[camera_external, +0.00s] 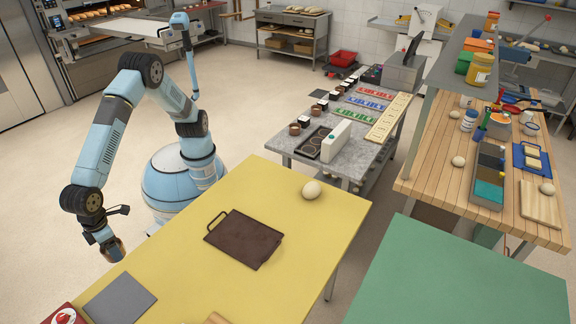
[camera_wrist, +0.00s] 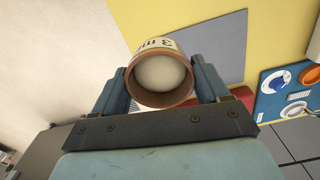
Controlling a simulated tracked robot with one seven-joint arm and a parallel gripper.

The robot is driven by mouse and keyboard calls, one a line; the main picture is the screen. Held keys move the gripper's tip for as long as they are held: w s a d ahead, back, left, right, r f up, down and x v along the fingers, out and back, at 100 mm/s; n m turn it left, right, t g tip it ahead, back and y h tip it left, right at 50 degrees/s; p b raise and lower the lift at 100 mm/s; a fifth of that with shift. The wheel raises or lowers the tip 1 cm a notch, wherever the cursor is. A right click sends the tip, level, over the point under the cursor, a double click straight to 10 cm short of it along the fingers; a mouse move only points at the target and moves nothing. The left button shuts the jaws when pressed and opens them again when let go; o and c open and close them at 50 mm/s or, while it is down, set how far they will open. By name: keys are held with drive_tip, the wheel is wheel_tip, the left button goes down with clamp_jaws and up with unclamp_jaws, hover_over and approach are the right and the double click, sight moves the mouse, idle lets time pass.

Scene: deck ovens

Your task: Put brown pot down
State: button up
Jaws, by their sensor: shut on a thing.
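My gripper (camera_external: 112,240) is at the end of the lowered arm, by the left edge of the yellow table (camera_external: 300,240). It is shut on the brown pot (camera_wrist: 162,104). In the wrist view the pot sits between the two fingers, with its open brown rim towards the camera. A pale round mass fills its mouth, and a light label with dark print shows on its side. In the external view the pot (camera_external: 115,252) is small and partly hidden by the fingers. Its height relative to the tabletop is hard to tell.
A grey sheet (camera_external: 119,299) lies on the yellow table near the gripper; it also shows in the wrist view (camera_wrist: 200,45). A dark brown board with a handle (camera_external: 243,241) and a pale ball (camera_external: 311,190) lie further right. Bare yellow surface lies between them.

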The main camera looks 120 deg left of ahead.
drive_tip(key=w+d+f, duration=0.1)
drive_tip(key=d+f, duration=0.1)
drive_tip(key=w+d+f, duration=0.3)
drive_tip(key=d+f, duration=0.1)
drive_tip(key=f, duration=0.1)
drive_tip(key=shift+w, duration=0.2)
drive_tip(key=shift+f, duration=1.5)
drive_tip(key=shift+f, duration=0.15)
drive_tip(key=o, duration=1.2)
